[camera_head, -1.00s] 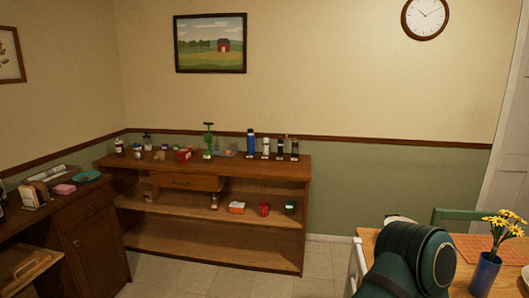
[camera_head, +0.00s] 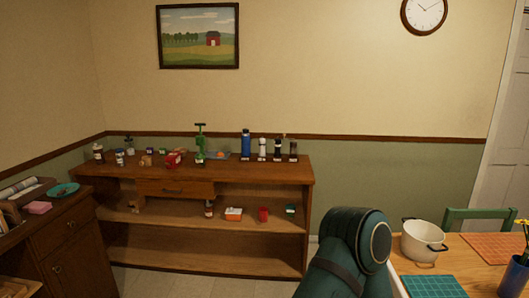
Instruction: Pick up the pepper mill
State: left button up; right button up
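Several upright items stand at the right end of the wooden shelf unit's top (camera_head: 230,170): a tall blue bottle (camera_head: 246,143), a slim white-topped item (camera_head: 262,148), a slim dark item (camera_head: 278,149) and a brown-dark item (camera_head: 293,150). One of the slim ones may be the pepper mill, but they are too small to tell which. Neither gripper is in view. A dark green link of my own arm shows at the lower right, well in front of the shelf unit.
A green pump-like item (camera_head: 200,140), a red item (camera_head: 173,159) and small jars share the shelf top. Lower shelves hold a red cup (camera_head: 263,214) and boxes. A white pot (camera_head: 422,240) stands on the table at right. A side cabinet (camera_head: 75,240) is at left. Floor shows between.

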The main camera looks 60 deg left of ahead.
aim_at(278, 147)
jog(key=j+u, duration=0.1)
jog(key=j, duration=0.4)
jog(key=i+j+u, duration=0.1)
jog(key=j, duration=0.35)
jog(key=i+j+u, duration=0.15)
jog(key=i+j, duration=0.2)
jog(key=j, duration=0.3)
jog(key=i+j+u, duration=0.1)
jog(key=i+j, duration=0.3)
jog(key=j, duration=0.15)
jog(key=i+j+u, duration=0.15)
jog(key=i+j, duration=0.3)
jog(key=j, duration=0.15)
